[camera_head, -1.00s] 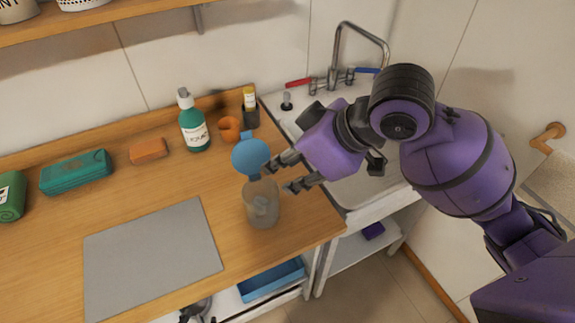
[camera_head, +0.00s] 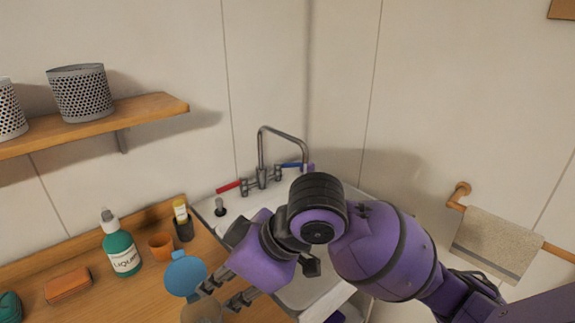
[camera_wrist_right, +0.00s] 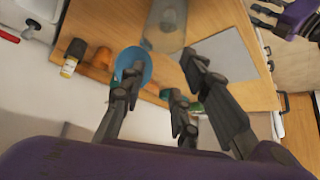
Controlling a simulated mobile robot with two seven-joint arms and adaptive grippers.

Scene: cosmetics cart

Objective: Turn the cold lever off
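The blue cold lever (camera_head: 291,165) is on the right of the metal tap (camera_head: 262,178) behind the sink and points right. The red lever (camera_head: 228,187) is on the tap's left and points left; it also shows at the left edge of the wrist view (camera_wrist_right: 9,36). My right gripper (camera_head: 222,292) is open and empty, low over the counter and well short of the tap. In the wrist view its fingers (camera_wrist_right: 158,82) stand apart, close to a blue round lid.
A clear container (camera_wrist_right: 165,25) with the blue lid (camera_head: 186,275) stands near my right gripper. A green bottle (camera_head: 121,245), orange cup (camera_head: 161,247) and dark, yellow-topped item (camera_head: 183,222) stand left of the sink. My right arm covers part of the sink (camera_head: 330,277).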

